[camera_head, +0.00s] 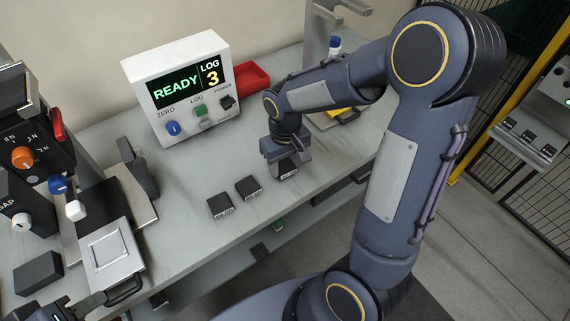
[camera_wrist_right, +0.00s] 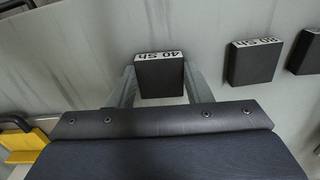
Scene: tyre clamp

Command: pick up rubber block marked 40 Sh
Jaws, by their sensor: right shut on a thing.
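The black rubber block marked 40 Sh (camera_wrist_right: 160,78) sits between the two fingers of my right gripper (camera_wrist_right: 161,88) in the right wrist view, its white label at the far edge. In the head view the same block (camera_head: 286,169) shows under my right gripper (camera_head: 284,158), which is shut on it. The block is at or just above the grey bench top; I cannot tell whether it touches. A dark part of my left gripper (camera_head: 62,309) shows at the bottom left edge of the head view; its fingers are not clear.
Two similar blocks lie on the bench (camera_head: 220,206) (camera_head: 248,188). A READY display box (camera_head: 185,85) and a red tray (camera_head: 250,80) stand behind. A test machine (camera_head: 40,150) with a metal plate is at left. The bench's front edge is close.

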